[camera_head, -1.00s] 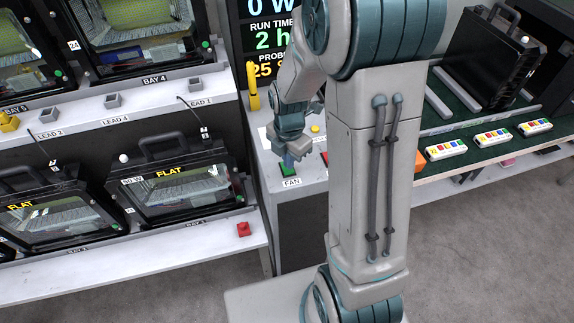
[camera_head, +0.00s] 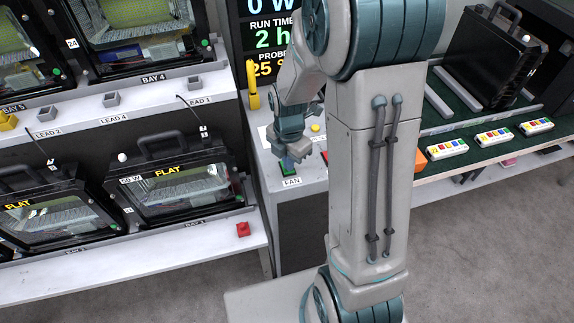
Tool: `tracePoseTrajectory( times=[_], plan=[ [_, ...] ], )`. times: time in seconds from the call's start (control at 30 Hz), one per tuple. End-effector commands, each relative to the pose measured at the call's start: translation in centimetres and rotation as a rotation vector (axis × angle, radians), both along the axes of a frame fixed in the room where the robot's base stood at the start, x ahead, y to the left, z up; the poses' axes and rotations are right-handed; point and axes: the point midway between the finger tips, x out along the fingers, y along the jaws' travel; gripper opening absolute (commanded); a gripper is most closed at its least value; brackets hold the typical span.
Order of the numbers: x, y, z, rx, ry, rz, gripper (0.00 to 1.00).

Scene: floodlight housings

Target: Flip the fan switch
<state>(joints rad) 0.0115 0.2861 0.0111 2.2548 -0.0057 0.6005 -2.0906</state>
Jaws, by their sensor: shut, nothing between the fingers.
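A yellow upright handle (camera_head: 253,86) and a yellow button (camera_head: 315,127) are on the console. Shelves with floodlight housings (camera_head: 172,183) stand at the left, with a red block (camera_head: 243,229) on the lower shelf. Colourful strips (camera_head: 446,149) lie on the right bench.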

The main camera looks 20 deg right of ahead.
Motion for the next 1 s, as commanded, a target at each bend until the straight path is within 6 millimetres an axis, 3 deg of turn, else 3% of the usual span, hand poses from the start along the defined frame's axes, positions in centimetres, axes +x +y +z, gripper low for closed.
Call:
tracePoseTrajectory(
  times=[0.57,1.0],
  plan=[
    [0.0,0.0,-0.7,0.000,0.000,0.000,0.00],
    [0.0,0.0,2.3,0.001,-0.001,-0.001,0.00]
  ],
)
